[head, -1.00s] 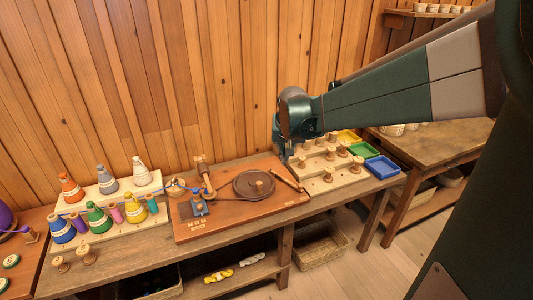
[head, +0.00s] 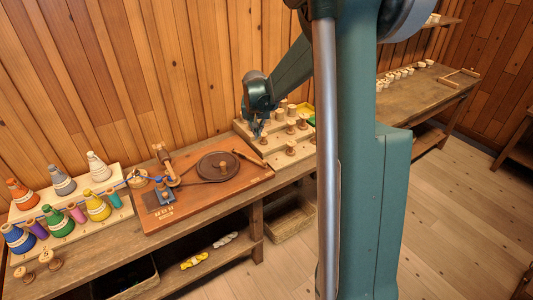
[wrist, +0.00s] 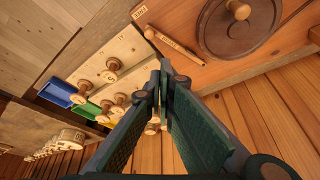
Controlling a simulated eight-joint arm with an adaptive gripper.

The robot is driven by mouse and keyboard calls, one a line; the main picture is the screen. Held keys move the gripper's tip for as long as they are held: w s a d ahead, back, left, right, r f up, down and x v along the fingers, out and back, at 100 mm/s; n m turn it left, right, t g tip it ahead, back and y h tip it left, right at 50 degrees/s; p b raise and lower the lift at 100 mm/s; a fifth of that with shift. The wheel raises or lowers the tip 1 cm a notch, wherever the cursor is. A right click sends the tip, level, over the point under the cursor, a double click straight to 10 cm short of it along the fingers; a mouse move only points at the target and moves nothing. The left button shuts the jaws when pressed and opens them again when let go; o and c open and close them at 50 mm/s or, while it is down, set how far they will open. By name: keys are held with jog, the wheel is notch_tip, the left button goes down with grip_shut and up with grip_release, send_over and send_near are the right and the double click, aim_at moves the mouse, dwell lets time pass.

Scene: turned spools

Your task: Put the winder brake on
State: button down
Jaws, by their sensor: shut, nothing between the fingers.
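The winder board (head: 205,195) is a reddish-brown wooden base on the bench. A dark round wheel with a wooden knob (head: 215,169) sits on it and also shows in the wrist view (wrist: 215,38). The winder brake, a slim wooden lever (head: 249,158), lies at the wheel's right; in the wrist view the lever (wrist: 175,44) has a round knob at one end and small dark lettering along it. A small pale label lies near the knob. My gripper (head: 257,134) is shut and empty, above the spool rack side, apart from the lever. Its closed fingertips (wrist: 165,66) show in the wrist view.
A stepped pale rack (head: 272,152) with several wooden spools stands right of the board, beside blue (wrist: 56,93), green and yellow trays. Coloured cones of thread (head: 97,206) stand at the left. A wooden wall runs behind the bench. My arm hides part of the right side.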

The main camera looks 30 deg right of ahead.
jog(key=w+d+f+m, duration=0.1)
jog(key=w+d+f, duration=0.3)
jog(key=d+f, duration=0.3)
jog(key=shift+f+g, duration=0.3)
jog(key=shift+f, duration=0.15)
jog(key=shift+d+f, duration=0.1)
jog(key=shift+x, duration=4.75)
jog(key=shift+s+f, duration=0.15)
jog(key=shift+f, duration=0.05)
jog(key=shift+s+a+f, duration=0.1)
jog(key=shift+s+a, duration=1.2)
jog(key=shift+s, duration=0.05)
